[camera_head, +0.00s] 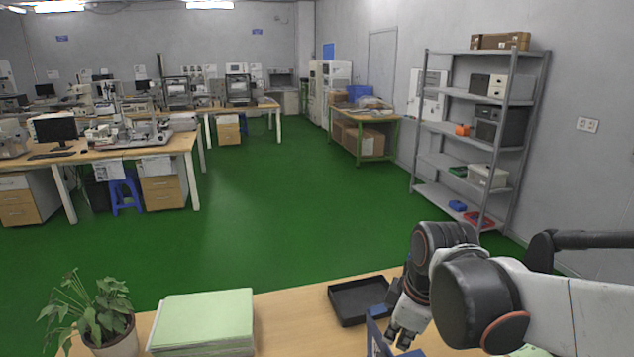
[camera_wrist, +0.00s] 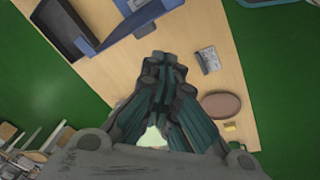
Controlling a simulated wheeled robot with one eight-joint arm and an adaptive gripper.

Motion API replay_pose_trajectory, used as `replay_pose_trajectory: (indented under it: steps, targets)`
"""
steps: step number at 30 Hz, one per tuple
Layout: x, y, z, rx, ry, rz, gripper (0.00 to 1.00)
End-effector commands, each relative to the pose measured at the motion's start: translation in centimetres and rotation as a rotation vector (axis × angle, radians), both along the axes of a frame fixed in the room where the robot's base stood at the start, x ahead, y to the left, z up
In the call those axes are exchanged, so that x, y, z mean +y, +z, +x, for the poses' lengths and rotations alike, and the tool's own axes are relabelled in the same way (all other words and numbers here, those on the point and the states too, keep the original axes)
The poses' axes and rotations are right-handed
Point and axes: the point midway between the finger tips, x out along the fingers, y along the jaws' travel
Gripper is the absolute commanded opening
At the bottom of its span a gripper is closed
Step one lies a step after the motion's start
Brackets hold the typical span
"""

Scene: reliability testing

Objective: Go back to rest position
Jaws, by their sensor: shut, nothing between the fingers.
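My gripper (camera_head: 398,338) is at the lower right of the head view, reaching down over the wooden table (camera_head: 282,312), close to the right side of a black tray (camera_head: 347,306). In the wrist view my gripper's fingers (camera_wrist: 165,62) are together with nothing between them. The tabletop (camera_wrist: 205,32) lies beyond the fingertips. A blue object (camera_head: 376,335) stands partly hidden beside the gripper. My upper arm enters from the right edge of the head view.
A stack of pale green sheets (camera_head: 205,318) and a potted plant (camera_head: 98,318) stand left on the table. The wrist view shows a small grey item (camera_wrist: 208,60) and a brown round object (camera_wrist: 222,105). A metal shelf (camera_head: 470,146) stands behind at right. Green floor beyond is open.

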Motion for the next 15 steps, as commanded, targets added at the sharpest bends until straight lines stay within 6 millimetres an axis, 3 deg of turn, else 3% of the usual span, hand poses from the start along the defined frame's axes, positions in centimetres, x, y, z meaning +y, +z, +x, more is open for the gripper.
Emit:
replay_pose_trajectory:
  steps: [15]
  targets:
    - [-3.9,0.2,-8.0,-0.238,-0.797,0.264,0.00]
